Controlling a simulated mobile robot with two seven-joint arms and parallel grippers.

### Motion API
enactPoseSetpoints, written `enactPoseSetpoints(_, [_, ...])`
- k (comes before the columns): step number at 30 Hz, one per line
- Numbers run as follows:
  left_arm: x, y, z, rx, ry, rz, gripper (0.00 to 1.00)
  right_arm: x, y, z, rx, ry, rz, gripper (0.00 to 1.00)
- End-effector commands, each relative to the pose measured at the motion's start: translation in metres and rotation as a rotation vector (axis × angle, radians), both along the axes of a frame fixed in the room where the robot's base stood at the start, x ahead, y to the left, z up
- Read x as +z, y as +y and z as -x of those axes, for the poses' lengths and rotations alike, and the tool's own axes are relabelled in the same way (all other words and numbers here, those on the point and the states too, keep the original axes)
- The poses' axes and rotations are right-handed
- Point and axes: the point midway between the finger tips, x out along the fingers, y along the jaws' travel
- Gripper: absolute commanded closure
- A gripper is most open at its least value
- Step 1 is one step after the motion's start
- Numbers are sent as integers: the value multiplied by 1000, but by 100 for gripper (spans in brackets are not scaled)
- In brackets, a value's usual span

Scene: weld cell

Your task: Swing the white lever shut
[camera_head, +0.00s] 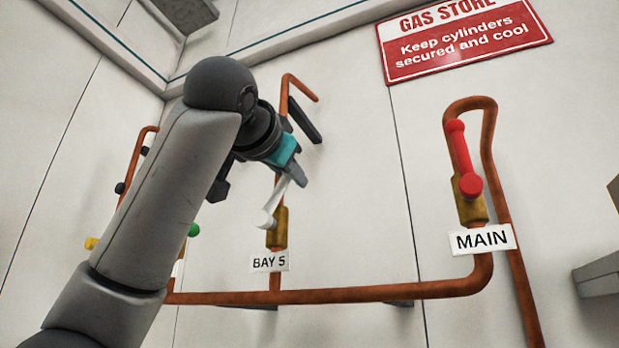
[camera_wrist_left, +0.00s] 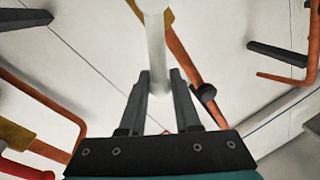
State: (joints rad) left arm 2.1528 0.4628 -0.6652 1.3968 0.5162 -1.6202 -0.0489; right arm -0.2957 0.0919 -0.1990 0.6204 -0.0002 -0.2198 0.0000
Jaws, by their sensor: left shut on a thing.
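The white lever (camera_head: 275,204) is on the brass valve (camera_head: 278,228) above the "BAY 5" label (camera_head: 270,261). It slants up and to the right from its round hub, at an angle to the copper pipe. My left gripper (camera_head: 297,176) is at the lever's upper end and shut on it. In the left wrist view the lever (camera_wrist_left: 156,45) comes down from the top, its end between the two dark fingers of my left gripper (camera_wrist_left: 160,82). My left forearm and wrist hide part of the wall and pipes to the left. My right gripper is not in view.
The red lever (camera_head: 462,155) lies along its pipe above the "MAIN" label (camera_head: 482,239) at right. A horizontal copper pipe (camera_head: 340,296) runs below. Green (camera_head: 193,230) and yellow (camera_head: 91,243) knobs show near my arm. A dark bracket (camera_head: 304,120) sticks out above.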

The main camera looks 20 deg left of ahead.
Motion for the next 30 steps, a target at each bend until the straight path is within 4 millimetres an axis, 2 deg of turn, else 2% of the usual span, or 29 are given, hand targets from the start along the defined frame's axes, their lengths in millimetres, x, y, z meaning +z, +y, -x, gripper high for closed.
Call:
enactPoseSetpoints(5, [-10,-8,0,-11,-8,-174,100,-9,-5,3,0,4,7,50])
enactPoseSetpoints(15, [-29,-24,2,-10,-22,-496,100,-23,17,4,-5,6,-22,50])
enactPoseSetpoints(30, [-59,-34,2,-6,-33,-907,100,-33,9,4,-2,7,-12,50])
